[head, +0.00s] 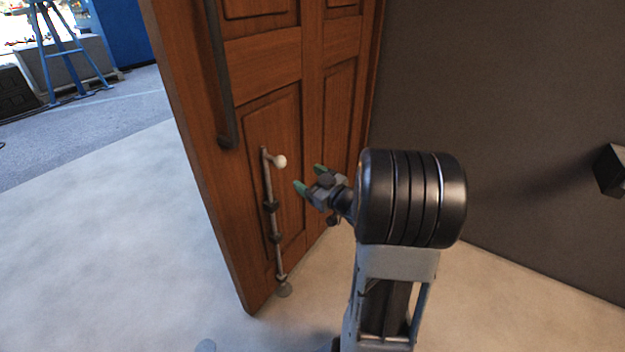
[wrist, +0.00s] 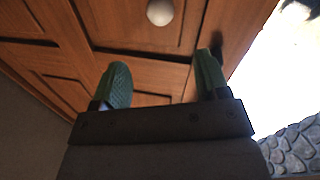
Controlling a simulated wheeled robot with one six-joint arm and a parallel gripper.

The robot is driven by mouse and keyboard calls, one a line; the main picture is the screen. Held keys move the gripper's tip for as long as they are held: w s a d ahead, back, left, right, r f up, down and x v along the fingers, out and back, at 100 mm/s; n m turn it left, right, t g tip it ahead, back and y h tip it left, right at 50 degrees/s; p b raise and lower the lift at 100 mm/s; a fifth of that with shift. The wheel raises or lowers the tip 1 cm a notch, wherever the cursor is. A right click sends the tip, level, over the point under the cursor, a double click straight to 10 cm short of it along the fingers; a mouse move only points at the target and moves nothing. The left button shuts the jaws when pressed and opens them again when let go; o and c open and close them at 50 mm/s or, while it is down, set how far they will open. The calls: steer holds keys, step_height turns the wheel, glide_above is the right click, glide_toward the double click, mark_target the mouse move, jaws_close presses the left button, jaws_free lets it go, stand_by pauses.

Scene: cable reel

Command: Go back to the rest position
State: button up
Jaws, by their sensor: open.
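My gripper (head: 309,178) has green finger pads and is open and empty. In the head view it points left toward a brown wooden door (head: 262,50). In the wrist view the two fingers of my gripper (wrist: 158,82) stand apart, with the panelled door (wrist: 130,25) behind them. A metal bolt rod (head: 272,215) with a white ball knob (head: 280,161) runs upright on the door, left of my gripper. The knob (wrist: 160,12) also shows in the wrist view, beyond the fingertips and apart from them.
The door stands open, with a long dark pull handle (head: 219,80) on it. A dark grey wall (head: 500,90) is at the right, with a black box (head: 611,171) on it. Pale floor (head: 90,230) lies clear at the left. A blue stand (head: 62,50) is far back.

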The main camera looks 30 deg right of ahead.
steer(key=shift+s+d, duration=0.1)
steer(key=shift+s, duration=0.35)
